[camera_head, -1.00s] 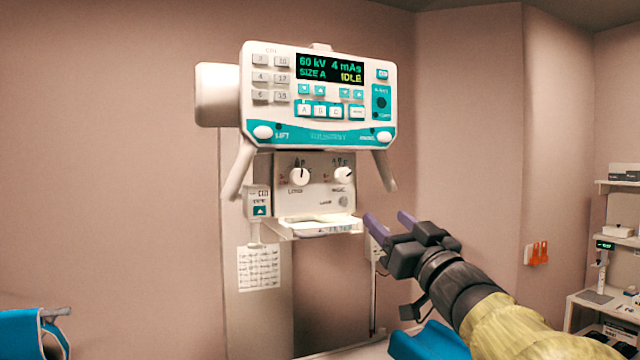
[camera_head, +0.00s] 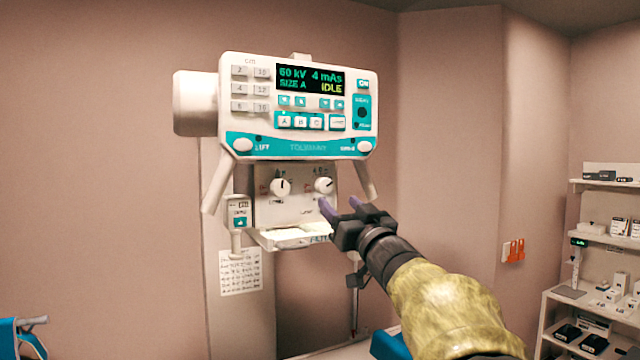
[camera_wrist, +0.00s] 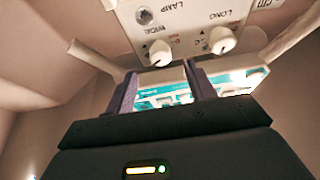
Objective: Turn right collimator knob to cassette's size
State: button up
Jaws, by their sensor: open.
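The right collimator knob (camera_head: 325,185) is a white round dial on the panel below the control console. In the wrist view the picture is upside down, and this knob (camera_wrist: 160,52) shows beside the word WIDE. The left knob (camera_head: 281,187) is labelled LONG in the wrist view. My gripper (camera_head: 340,203) is open and empty, with purple fingers just below and right of the right knob, apparently not touching it. In the wrist view the knob lies between and beyond the fingertips. The console screen (camera_head: 311,81) reads 60 kV, 4 mAs, SIZE A, IDLE. I cannot make out a cassette.
The console (camera_head: 300,147) hangs above the knobs, with a slanted handle (camera_head: 217,181) on each side. A ledge (camera_head: 285,240) juts out below the knob panel. A hand control (camera_head: 238,217) hangs at left above a paper sheet (camera_head: 240,272). Shelves (camera_head: 600,240) stand far right.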

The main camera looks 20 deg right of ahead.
aim_at(326, 190)
jog(key=p+x, duration=0.2)
jog(key=x, duration=0.5)
jog(key=shift+w, duration=0.15)
jog(key=c, duration=1)
